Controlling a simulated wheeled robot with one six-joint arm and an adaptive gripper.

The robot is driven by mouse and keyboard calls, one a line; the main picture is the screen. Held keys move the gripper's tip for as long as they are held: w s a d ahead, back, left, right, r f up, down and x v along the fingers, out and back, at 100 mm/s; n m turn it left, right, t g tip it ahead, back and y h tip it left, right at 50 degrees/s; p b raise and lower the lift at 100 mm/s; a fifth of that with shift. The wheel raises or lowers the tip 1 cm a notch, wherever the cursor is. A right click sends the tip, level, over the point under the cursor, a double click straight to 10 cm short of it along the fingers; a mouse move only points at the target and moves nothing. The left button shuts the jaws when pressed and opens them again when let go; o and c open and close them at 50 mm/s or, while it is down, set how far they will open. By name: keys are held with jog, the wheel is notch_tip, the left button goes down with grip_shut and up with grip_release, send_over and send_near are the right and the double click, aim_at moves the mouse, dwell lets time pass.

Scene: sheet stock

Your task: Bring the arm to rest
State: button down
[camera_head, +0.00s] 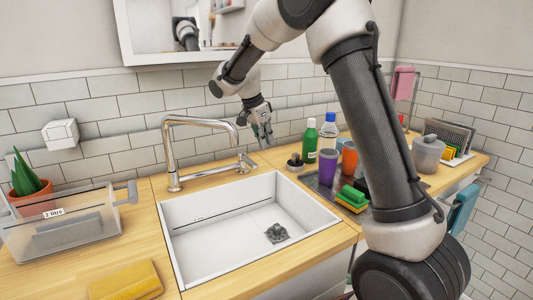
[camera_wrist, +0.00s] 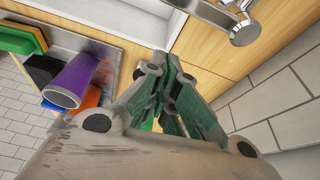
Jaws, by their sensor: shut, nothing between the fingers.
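My gripper (camera_head: 263,130) hangs from my raised arm above the back edge of the counter, just right of the faucet (camera_head: 200,140) in the head view. Its fingers point downward and are shut with nothing between them. In the wrist view the gripper's green-grey fingers (camera_wrist: 178,110) are together, and part of the faucet (camera_wrist: 243,30) shows at the top. My arm arches across the right half of the head view and hides part of the counter.
A white sink (camera_head: 190,250) is set in the wooden counter. Right of it stand a green bottle (camera_head: 310,142), a purple cup (camera_head: 327,165) and stacked sponges (camera_head: 352,199). A clear bin (camera_head: 110,228) and a yellow cloth (camera_head: 126,281) lie left. A mirror cabinet (camera_head: 128,30) hangs above.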

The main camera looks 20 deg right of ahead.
jog(key=v, duration=0.4)
jog(key=s+d+r+n+t+y, duration=0.1)
jog(key=s+d+n, duration=0.2)
jog(key=s, duration=0.9)
jog(key=s+d+r+n+t+y, duration=0.1)
jog(key=s+d+n, duration=0.3)
jog(key=s, duration=0.9)
jog(key=s+d+r+n+t+y, duration=0.1)
jog(key=s+d+n, duration=0.2)
jog(key=s+n, duration=0.4)
jog(key=s, duration=0.5)
jog(key=shift+s+d+r+n+y, duration=0.3)
jog(key=shift+d, duration=0.1)
jog(key=shift+s+d, duration=0.1)
